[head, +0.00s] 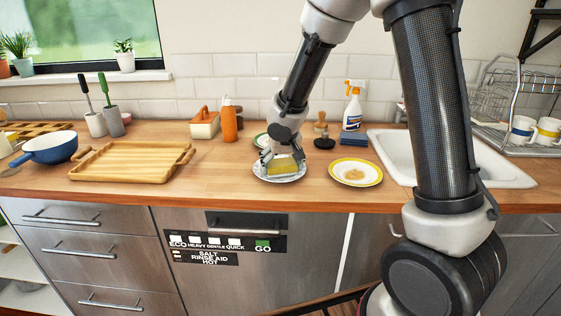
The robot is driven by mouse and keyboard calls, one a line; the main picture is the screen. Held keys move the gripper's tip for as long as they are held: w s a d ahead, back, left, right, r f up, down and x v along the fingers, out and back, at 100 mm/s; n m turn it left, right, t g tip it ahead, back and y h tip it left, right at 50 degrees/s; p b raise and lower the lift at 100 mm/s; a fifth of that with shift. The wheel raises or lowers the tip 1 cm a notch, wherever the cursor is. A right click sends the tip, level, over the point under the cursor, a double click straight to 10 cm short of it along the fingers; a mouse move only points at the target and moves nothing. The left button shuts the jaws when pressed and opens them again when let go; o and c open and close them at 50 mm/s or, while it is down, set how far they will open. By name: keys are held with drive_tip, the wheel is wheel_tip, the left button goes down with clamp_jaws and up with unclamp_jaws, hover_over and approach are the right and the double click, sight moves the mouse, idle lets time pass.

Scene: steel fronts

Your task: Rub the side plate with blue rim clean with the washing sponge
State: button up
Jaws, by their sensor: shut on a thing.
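My gripper (281,157) points down and is shut on the washing sponge (287,167), a yellow block. The sponge is over the middle of a pale plate (263,175) near the counter's front edge. The plate's rim looks greyish-blue, too small to tell for sure. The sponge looks to be on or just above the plate; contact is hard to tell. The gripper and sponge hide the plate's middle, so any dirt there is not visible.
A yellow-rimmed plate (374,174) with a brown stain lies to the right. A green-rimmed plate (258,140) is partly hidden behind my gripper. A wooden tray (110,177), an orange bottle (229,124), a spray bottle (352,108) and the sink (502,172) stand around.

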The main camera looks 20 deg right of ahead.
drive_tip(key=shift+s+d+f, duration=0.1)
drive_tip(key=shift+s+f, duration=0.05)
drive_tip(key=shift+s, duration=0.2)
drive_tip(key=shift+w, duration=0.1)
drive_tip(key=shift+w+d+r, duration=0.1)
drive_tip(key=shift+w+r, duration=0.1)
drive_tip(key=shift+w, duration=1.75)
drive_tip(key=shift+r, duration=0.1)
drive_tip(key=shift+r, duration=3.95)
drive_tip(key=shift+r, duration=0.1)
